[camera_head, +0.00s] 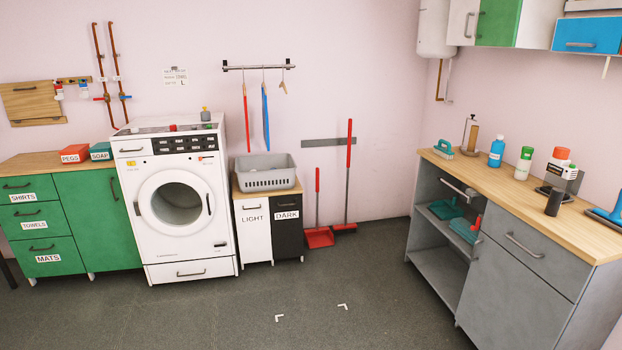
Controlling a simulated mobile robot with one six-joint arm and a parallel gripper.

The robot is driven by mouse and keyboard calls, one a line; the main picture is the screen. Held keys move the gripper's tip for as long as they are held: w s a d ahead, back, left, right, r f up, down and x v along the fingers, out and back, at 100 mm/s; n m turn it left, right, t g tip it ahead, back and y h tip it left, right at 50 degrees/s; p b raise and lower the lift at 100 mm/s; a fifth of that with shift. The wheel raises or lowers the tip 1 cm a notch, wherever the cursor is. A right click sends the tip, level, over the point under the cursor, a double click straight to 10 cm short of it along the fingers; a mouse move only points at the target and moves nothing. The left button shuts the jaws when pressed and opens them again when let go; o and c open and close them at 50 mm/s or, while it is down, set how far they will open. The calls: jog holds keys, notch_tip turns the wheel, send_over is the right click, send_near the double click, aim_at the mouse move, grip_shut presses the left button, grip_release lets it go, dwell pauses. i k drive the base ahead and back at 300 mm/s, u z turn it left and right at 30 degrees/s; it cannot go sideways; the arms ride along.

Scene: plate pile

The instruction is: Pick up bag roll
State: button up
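A dark cylinder (554,202), which looks like the bag roll, stands upright on the wooden top of the grey counter (603,236) at the right.
Across the room are a washing machine (218,206), green cabinets (97,206) and a grey basket (266,180). The middle floor is clear.

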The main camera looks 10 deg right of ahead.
aim_at(555, 198)
jog(key=u, duration=0.2)
jog(key=i, duration=2.3)
jog(key=z, duration=0.75)
jog(key=i, duration=0.5)
jog(key=z, duration=0.85)
jog(key=i, duration=0.65)
jog(key=z, duration=0.4)
